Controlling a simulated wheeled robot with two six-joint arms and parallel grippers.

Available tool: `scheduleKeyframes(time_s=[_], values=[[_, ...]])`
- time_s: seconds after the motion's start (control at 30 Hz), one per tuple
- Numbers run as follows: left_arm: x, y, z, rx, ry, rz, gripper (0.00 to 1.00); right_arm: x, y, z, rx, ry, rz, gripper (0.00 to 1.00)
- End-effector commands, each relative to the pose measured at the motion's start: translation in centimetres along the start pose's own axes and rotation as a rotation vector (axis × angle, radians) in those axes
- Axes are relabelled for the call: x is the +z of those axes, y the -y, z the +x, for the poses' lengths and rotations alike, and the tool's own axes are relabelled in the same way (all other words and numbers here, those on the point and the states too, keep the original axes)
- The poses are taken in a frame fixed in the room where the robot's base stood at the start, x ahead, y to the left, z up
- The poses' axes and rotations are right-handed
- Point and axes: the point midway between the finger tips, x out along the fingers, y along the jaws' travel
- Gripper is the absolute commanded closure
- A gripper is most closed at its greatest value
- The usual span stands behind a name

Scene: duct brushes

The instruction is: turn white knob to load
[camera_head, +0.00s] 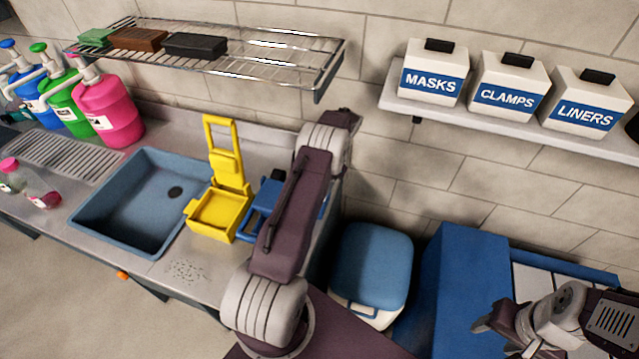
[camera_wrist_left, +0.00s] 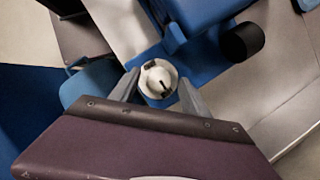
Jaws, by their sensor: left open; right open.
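A white round knob (camera_wrist_left: 158,80) with dark marks on its face sits on a blue panel in the left wrist view. My left gripper (camera_wrist_left: 158,92) is open, with one finger on each side of the knob. I cannot tell whether the fingers touch it. In the head view my left arm hides the knob and the left gripper. Part of a blue device (camera_head: 257,213) shows beside that arm on the counter. My right gripper (camera_head: 494,330) is open and empty at the lower right, far from the device.
A yellow press-like device (camera_head: 219,213) stands left of the blue one, by the blue sink (camera_head: 118,226). A black cylinder (camera_wrist_left: 242,42) sticks out near the knob. A blue-lidded bin (camera_head: 371,265) stands right of the counter. A wire rack (camera_head: 262,58) hangs above.

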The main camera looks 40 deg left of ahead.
Motion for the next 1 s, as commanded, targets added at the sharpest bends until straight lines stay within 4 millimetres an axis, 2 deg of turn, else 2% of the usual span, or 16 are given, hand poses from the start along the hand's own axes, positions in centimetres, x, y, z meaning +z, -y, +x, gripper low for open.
scheduleKeyframes(time_s=[0.23, 0.4, 0.53, 1.0], values=[[-0.1, 0.0, -5.5, -0.003, -0.005, -0.001, 0.45, 0.1, 0.0, 1.3, 0.000, 0.000, 0.000, 0.45], [0.0, 0.0, -7.7, -0.001, -0.002, -0.001, 0.45, 0.1, 0.0, 1.1, 0.000, 0.000, 0.000, 0.45], [0.1, 0.0, -8.3, 0.001, 0.000, -0.001, 0.45, 0.1, 0.0, 1.1, 0.000, 0.000, 0.000, 0.45], [0.1, 0.0, -8.3, 0.001, 0.000, -0.001, 0.45, 0.1, 0.0, 1.1, 0.000, 0.000, 0.000, 0.45]])
